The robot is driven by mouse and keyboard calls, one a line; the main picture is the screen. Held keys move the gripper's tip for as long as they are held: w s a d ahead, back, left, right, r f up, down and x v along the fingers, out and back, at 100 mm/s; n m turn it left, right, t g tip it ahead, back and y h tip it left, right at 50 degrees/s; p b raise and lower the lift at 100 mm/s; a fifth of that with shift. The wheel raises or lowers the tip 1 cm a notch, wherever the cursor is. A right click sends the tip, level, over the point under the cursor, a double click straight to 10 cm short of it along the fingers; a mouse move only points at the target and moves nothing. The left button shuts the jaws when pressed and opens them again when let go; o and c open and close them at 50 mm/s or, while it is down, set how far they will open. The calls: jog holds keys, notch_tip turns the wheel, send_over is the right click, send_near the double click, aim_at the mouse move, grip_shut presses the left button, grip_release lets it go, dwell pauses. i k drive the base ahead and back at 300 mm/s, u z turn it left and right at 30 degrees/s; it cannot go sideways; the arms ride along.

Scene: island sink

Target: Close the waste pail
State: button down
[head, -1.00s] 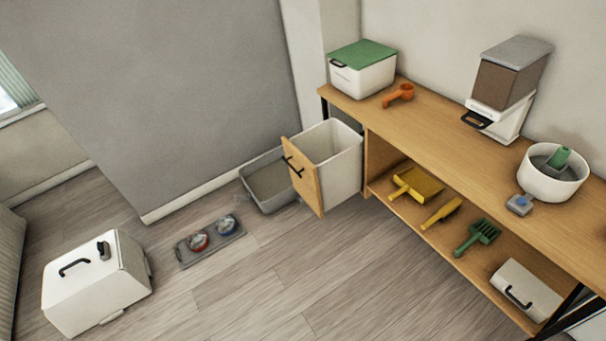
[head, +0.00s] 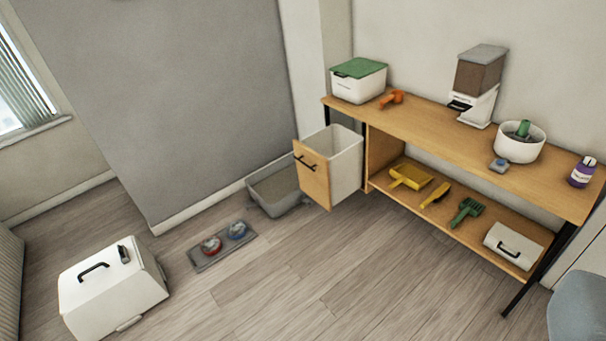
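The waste pail (head: 346,160) is a white, open-topped bin with a wooden front panel (head: 312,177) and a black bar handle (head: 305,162). It is pulled out from under the left end of the wooden bench (head: 440,135), its front facing left toward the viewer. Its inside shows from above and looks empty. My gripper is not in view.
A grey tray (head: 277,190) sits on the floor left of the pail. A mat with two bowls (head: 222,246) and a white box with a black handle (head: 112,287) lie farther left. A blue-grey seat (head: 577,307) is at lower right. The floor before the bench is clear.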

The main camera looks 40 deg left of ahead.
aim_at(330, 162)
jog(key=u, duration=0.35)
jog(key=i, duration=0.45)
jog(key=u, duration=0.75)
jog(key=i, duration=1.4)
jog(key=z, duration=0.4)
jog(key=i, duration=0.85)
jog(key=z, duration=0.65)
